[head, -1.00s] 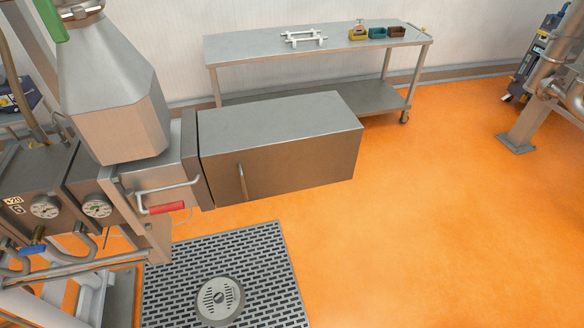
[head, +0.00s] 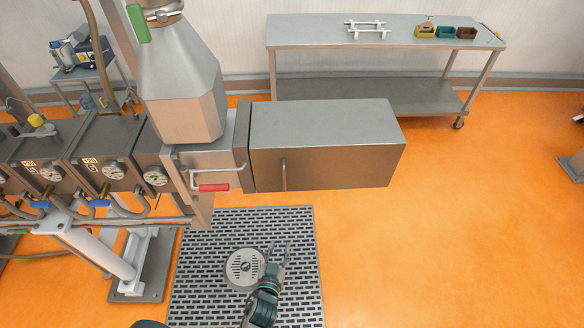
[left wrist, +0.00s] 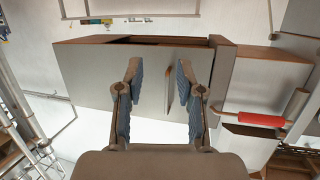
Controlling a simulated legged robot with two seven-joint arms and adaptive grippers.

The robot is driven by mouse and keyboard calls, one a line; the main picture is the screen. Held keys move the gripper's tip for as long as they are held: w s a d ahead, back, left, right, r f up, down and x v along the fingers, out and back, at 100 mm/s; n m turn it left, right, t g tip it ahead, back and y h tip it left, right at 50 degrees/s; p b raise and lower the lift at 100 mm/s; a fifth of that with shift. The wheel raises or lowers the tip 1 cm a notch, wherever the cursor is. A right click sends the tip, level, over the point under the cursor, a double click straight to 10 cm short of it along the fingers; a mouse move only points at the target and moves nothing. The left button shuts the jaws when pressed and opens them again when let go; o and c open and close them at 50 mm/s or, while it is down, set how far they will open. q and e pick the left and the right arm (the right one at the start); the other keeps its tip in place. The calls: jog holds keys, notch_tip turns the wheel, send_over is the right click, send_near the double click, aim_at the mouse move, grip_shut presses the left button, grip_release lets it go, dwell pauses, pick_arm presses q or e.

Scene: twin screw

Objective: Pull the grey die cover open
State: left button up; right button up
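The grey die cover (head: 335,155) is a long metal box at the end of the machine, and it looks shut against the block to its left. Its upright bar handle (head: 284,175) is on the front face. My left gripper (head: 278,248) is open and empty, below and in front of the cover, above the floor grate. In the left wrist view the cover (left wrist: 85,75) lies beyond the open fingers (left wrist: 158,75), and its handle (left wrist: 169,90) shows between them, nearer the right finger. They appear apart from it. My right gripper is not in view.
A red-gripped lever (head: 213,187) sticks out left of the cover, and it also shows in the left wrist view (left wrist: 262,119). A steel trolley table (head: 350,32) stands behind. A floor grate (head: 300,285) lies below.

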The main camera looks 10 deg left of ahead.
pick_arm(q)
notch_tip(320, 180, up, 13)
jog(key=t+y+p, duration=0.1)
jog(key=t, duration=0.2)
jog(key=n+p, duration=0.1)
jog(key=p, duration=0.1)
send_near(285, 181)
jog(key=a, duration=0.1)
jog(key=w+p, duration=0.1)
jog(key=w, duration=0.9)
jog(key=shift+w+a+f+p, duration=0.1)
jog(key=shift+w+a+p, duration=0.1)
jog(key=shift+w+p, duration=0.15)
jog(key=shift+a, duration=0.15)
jog(key=shift+s, duration=0.1)
jog(key=c, duration=0.5)
jog(key=shift+d, duration=0.2)
grip_shut()
jog(key=shift+d, duration=0.2)
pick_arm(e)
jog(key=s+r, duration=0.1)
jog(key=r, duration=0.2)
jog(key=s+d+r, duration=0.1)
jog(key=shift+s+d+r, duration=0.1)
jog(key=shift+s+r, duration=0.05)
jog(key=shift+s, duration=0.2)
